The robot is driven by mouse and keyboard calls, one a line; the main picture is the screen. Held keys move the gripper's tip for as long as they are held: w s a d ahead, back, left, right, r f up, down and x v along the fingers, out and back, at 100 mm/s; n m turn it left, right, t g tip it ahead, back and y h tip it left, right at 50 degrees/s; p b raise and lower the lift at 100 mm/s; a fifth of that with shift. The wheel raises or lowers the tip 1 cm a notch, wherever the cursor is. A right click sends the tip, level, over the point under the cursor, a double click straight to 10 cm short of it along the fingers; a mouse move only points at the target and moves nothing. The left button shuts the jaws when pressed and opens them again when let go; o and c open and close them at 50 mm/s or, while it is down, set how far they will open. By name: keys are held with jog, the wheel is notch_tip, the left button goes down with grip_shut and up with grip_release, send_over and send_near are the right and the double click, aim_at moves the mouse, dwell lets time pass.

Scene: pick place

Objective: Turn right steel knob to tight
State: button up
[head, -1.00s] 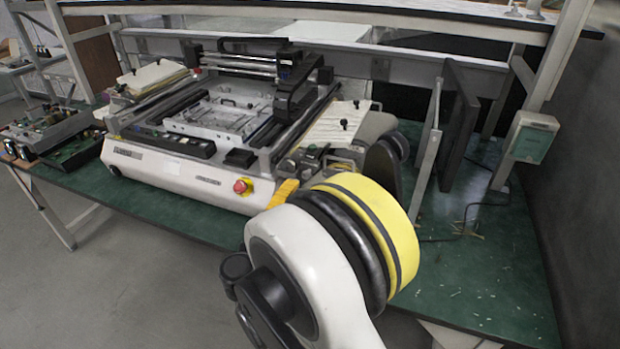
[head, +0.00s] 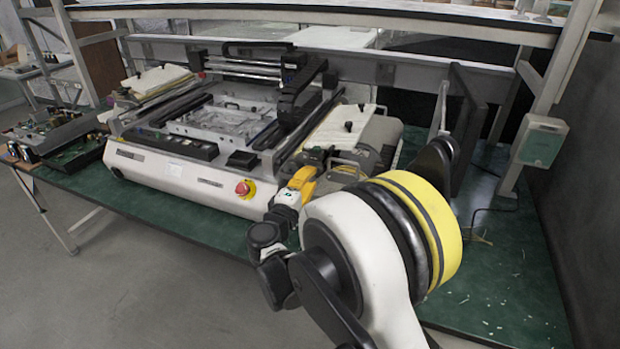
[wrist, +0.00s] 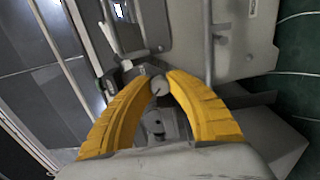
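In the wrist view, a small round grey steel knob (wrist: 160,86) sits between the two yellow fingertips of my gripper (wrist: 160,78). The fingers arch inward and are drawn close together, with the knob filling the narrow gap; they look closed on it. In the head view my gripper (head: 303,180) shows as yellow fingers at the front right corner of the white machine (head: 185,183). The knob cannot be made out there. Its tight or loose setting cannot be read.
A red emergency-stop button (head: 244,188) is just left of my gripper. A grey rounded housing (head: 372,138) stands behind it. A dark upright panel (head: 468,125) is farther right. The green bench top (head: 500,290) is mostly clear at right.

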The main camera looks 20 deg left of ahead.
jog(key=shift+m, duration=1.6)
grip_shut()
jog(key=o, duration=1)
grip_release()
jog(key=s, duration=0.8)
jog(key=s+a, duration=0.1)
jog(key=s, duration=0.3)
